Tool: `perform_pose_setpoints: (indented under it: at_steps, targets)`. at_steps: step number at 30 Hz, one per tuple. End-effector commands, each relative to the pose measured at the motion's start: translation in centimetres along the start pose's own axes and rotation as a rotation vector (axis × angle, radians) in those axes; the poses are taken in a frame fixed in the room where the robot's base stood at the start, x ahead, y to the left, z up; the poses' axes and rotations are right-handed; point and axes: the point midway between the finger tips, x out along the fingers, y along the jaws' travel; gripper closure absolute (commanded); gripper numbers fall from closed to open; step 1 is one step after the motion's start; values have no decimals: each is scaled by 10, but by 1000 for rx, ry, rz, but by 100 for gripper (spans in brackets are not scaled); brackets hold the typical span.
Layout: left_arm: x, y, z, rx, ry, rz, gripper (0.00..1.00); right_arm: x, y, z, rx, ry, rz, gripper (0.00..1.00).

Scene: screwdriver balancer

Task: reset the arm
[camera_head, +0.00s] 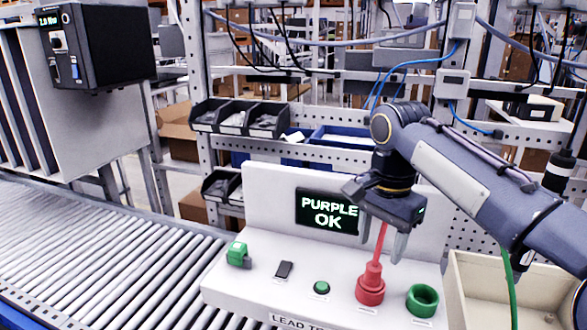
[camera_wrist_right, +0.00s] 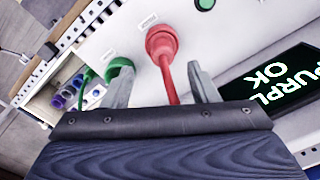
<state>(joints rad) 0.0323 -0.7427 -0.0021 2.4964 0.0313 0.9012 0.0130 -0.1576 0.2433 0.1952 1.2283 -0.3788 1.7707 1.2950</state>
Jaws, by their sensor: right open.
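My right gripper (camera_head: 381,238) is above the white test panel (camera_head: 240,288) in the head view. Its jaws are open, and in the right wrist view (camera_wrist_right: 160,70) the two fingers stand apart. A red plug (camera_head: 371,272) sits upright in the red socket (camera_head: 369,292). Its red cable (camera_head: 380,240) rises between the open fingers, and the plug also shows beyond the fingertips in the wrist view (camera_wrist_right: 162,42). The green socket (camera_head: 422,301) beside it looks empty. The screen (camera_head: 327,211) reads "PURPLE OK". My left gripper is not in view.
A green button (camera_head: 321,288) and a black switch (camera_head: 284,270) are on the panel. A roller conveyor (camera_head: 110,260) lies left.

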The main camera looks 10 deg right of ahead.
Motion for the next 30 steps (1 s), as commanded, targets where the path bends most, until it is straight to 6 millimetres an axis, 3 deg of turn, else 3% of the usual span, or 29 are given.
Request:
perform_pose_setpoints:
  at_steps: [4, 8, 16, 22, 30]
  targets:
    - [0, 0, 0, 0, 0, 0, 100, 10, 33, 8, -143, 0, -72, 46]
    - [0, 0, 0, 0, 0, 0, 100, 33, 74, 23, -330, 11, -180, 46]
    - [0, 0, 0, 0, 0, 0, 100, 104, 142, 74, -657, 105, -415, 46]
    - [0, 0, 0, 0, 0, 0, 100, 147, 164, 104, -790, 203, -525, 46]
    - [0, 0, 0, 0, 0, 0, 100, 162, 168, 114, -832, 241, -554, 46]
